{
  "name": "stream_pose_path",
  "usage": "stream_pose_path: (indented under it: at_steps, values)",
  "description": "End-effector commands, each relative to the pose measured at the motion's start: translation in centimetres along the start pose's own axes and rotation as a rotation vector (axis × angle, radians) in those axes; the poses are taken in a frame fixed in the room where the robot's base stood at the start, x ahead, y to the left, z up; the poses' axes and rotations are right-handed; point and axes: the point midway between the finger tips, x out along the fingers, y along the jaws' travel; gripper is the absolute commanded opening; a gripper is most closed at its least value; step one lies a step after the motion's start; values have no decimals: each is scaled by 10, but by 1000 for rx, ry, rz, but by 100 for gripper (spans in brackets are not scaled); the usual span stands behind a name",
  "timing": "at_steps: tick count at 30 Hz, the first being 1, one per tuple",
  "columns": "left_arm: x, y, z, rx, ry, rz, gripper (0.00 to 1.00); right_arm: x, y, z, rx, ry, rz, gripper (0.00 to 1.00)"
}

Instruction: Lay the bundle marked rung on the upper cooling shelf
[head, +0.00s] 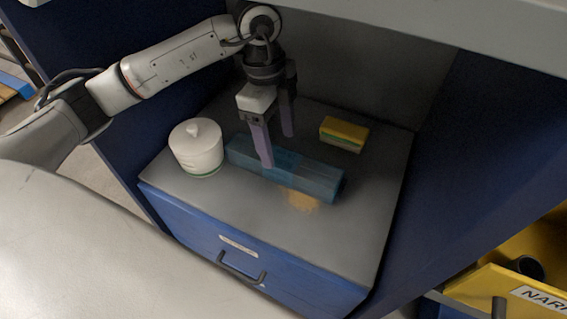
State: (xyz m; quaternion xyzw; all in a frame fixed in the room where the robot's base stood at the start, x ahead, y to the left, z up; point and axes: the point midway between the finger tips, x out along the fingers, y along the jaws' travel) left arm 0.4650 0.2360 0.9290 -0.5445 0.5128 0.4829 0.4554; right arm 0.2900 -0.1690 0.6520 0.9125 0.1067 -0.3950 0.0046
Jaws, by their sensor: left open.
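A long blue block-shaped bundle (315,180) lies on the grey top of a blue drawer cabinet; I can read no mark on it, so I cannot tell whether it is the rung one. My left gripper (278,150) points down at it with its jaws open. The nearer finger shows in front of the bundle's middle and the other finger is towards its far side. I cannot tell whether they touch it. My right gripper is not in view. No shelf is clearly marked as the upper cooling shelf.
A white lidded jar (196,150) stands left of the bundle. A yellow and green sponge-like block (343,134) lies behind it. Dark blue side panels and a pale ledge (480,28) above enclose the space. A yellow bin (520,290) is at lower right.

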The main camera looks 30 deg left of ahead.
Motion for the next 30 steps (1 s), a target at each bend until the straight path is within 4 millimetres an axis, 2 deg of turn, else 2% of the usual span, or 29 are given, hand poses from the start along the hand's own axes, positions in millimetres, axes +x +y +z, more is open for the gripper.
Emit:
stream_pose_path:
  at_steps: [9,13,19,30]
  values:
    - [43,-3,-1,0,1,4,66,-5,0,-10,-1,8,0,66]
    - [50,-3,-1,2,1,1,66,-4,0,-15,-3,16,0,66]
    - [51,-3,-1,2,1,1,66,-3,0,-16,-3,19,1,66]
    - [49,-4,-1,2,3,-1,3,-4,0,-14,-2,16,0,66]
